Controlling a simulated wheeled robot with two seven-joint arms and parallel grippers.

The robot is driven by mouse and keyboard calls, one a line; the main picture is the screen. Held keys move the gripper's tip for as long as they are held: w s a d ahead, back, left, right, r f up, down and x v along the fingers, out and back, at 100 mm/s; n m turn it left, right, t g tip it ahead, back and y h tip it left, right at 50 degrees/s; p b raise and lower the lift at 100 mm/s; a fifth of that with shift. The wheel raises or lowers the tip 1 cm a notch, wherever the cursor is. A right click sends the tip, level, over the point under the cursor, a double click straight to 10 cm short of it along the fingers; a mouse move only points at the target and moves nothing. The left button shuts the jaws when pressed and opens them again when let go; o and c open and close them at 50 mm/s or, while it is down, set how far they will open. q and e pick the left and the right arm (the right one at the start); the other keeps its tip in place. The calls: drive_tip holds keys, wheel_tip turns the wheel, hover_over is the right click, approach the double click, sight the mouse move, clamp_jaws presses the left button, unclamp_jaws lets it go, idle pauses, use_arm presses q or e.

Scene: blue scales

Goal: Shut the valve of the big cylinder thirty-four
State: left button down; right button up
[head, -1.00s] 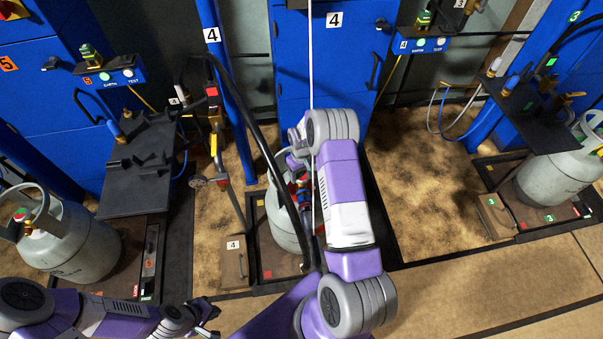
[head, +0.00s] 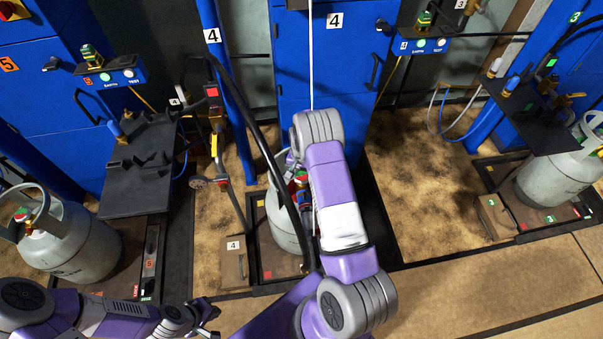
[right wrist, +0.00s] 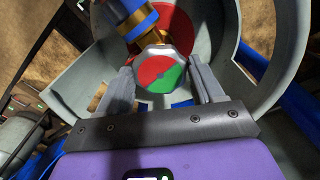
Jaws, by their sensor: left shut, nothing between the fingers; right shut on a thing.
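The grey cylinder (head: 283,228) stands on the platform marked 4, in the middle of the head view. My right arm and a black hose hide part of it, and I cannot read a cylinder number. In the right wrist view its valve knob (right wrist: 160,74), with a red and green top, sits between the fingers of my right gripper (right wrist: 162,88), which is shut on it. A brass fitting with a blue band (right wrist: 133,18) joins the valve just beyond. The grey collar (right wrist: 233,75) surrounds them. My left gripper (head: 211,318) is shut and empty at the lower left, apart from the cylinder.
Another grey cylinder (head: 70,245) stands at the left, and one (head: 556,178) at the right. A black hose (head: 258,140) runs down close to my right arm. A black shelf (head: 135,185) juts out at the left. Brown floor (head: 420,200) is clear to the right.

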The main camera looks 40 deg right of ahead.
sight(301, 176)
drive_tip(key=shift+m, duration=0.5)
drive_tip(key=o, duration=1)
drive_tip(key=shift+o, duration=0.2)
wheel_tip(301, 176, up, 8)
drive_tip(key=p, duration=0.2)
drive_tip(key=shift+f+p, duration=0.2)
drive_tip(key=shift+p, duration=0.1)
